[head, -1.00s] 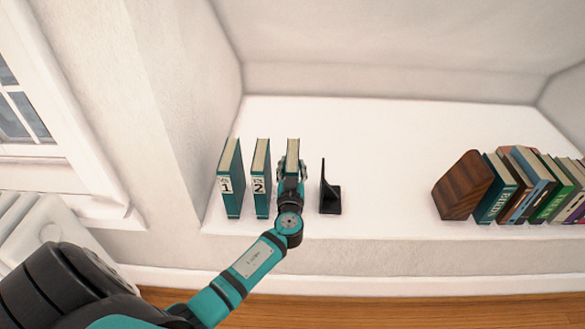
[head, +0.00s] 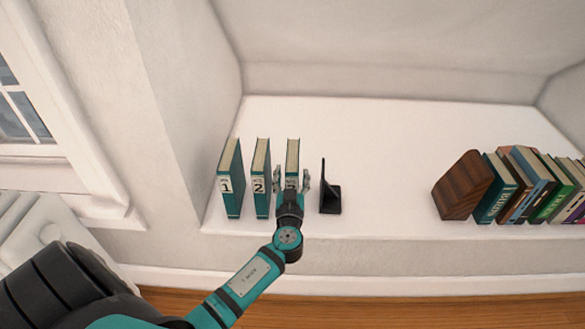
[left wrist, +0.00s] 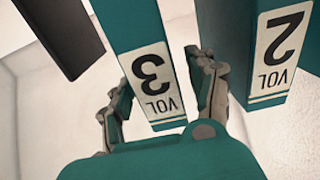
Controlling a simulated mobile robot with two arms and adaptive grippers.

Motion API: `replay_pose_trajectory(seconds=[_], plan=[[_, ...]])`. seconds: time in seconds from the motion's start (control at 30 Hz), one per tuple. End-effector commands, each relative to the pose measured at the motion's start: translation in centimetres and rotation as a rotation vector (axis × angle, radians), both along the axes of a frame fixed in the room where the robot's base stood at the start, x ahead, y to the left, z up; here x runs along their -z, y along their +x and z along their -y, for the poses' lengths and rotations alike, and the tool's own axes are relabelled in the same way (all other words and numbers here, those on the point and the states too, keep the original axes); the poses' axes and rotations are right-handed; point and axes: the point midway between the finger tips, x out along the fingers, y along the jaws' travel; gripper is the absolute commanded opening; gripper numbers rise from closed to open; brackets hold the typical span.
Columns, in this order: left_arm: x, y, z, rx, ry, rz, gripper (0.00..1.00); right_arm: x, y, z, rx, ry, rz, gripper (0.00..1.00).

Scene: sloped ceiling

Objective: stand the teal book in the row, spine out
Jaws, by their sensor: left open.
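The teal book, volume 3 (head: 292,156), stands upright in the row on the white ledge, its spine with the label facing out. In the left wrist view its spine (left wrist: 150,65) shows "VOL 3" upside down. Volume 2 (head: 260,178) and volume 1 (head: 230,180) stand to its left, spines out, with gaps between the books. A black bookend (head: 330,195) stands to its right. My left gripper (head: 292,180) is open in front of volume 3; in the left wrist view its fingers (left wrist: 166,95) lie either side of the spine's labelled end, apart from it. My right gripper is not in view.
A brown wooden block (head: 462,185) and a leaning row of several books (head: 540,190) stand on the ledge (head: 390,150) at the right. The ledge between the bookend and block is clear. A window and white radiator (head: 25,220) are at the left.

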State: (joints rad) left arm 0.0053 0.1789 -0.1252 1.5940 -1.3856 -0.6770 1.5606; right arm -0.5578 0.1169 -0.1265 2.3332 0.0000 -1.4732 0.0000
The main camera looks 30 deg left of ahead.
Motion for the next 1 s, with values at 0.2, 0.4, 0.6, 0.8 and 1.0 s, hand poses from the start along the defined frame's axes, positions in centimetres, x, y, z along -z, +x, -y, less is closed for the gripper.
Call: replay_pose_trajectory(seconds=[0.2, 0.4, 0.6, 0.8, 1.0], plan=[[0.2, -4.2, 2.6, 0.002, -0.003, -0.002, 0.58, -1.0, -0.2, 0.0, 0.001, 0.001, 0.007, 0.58], [0.1, -6.4, 3.9, 0.000, -0.002, 0.000, 0.58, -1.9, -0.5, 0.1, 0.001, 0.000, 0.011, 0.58], [0.7, -8.6, 3.4, -0.052, -0.023, -0.068, 0.58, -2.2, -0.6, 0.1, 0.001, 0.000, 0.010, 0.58], [5.1, -15.7, 2.7, -0.126, -0.131, -0.465, 0.58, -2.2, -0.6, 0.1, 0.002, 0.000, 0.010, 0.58], [9.0, -24.1, 8.2, 0.144, -0.224, -0.978, 0.58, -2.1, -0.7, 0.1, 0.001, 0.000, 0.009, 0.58]])
